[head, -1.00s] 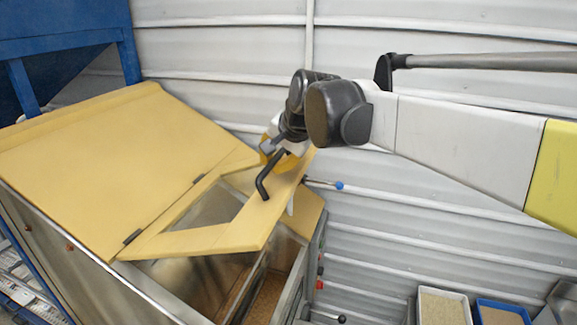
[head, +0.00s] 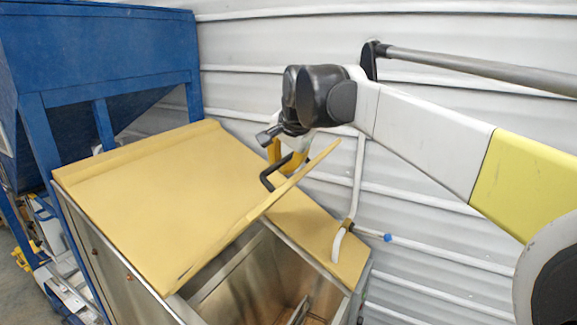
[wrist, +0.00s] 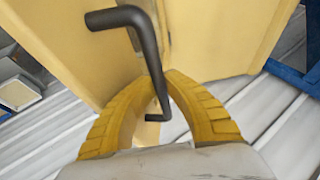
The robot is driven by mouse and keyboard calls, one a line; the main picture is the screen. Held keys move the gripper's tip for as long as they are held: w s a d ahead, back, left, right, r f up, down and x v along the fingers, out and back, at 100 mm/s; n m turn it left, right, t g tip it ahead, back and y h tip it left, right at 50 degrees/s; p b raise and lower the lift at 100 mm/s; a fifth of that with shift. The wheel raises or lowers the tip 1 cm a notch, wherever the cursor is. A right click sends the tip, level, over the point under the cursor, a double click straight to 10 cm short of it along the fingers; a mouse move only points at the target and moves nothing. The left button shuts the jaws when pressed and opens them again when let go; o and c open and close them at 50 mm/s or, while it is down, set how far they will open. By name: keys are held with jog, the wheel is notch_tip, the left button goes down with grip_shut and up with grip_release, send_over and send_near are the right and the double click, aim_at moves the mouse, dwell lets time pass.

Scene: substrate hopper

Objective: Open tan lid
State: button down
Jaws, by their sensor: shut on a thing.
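The tan lid (head: 262,208) is a hinged flap on the steel hopper, raised and seen nearly edge-on in the head view. Its black bar handle (head: 268,178) stands out from its upper face. My gripper (head: 288,160) is at the handle, its yellow fingers partly hidden behind my wrist and the lid. In the wrist view the yellow fingers of my gripper (wrist: 160,95) close around the black handle (wrist: 152,62), with the tan lid panel (wrist: 75,45) behind it. Below the lid, the steel hopper opening (head: 255,275) shows an inside space.
A fixed tan top panel (head: 150,190) lies left of the lid. A blue frame (head: 100,70) stands at the far left. A corrugated wall (head: 450,190) and a pale hose (head: 352,195) are close on the right.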

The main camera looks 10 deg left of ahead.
jog(key=c, duration=1.4)
grip_release()
jog(key=shift+d, duration=0.1)
jog(key=v, duration=1.2)
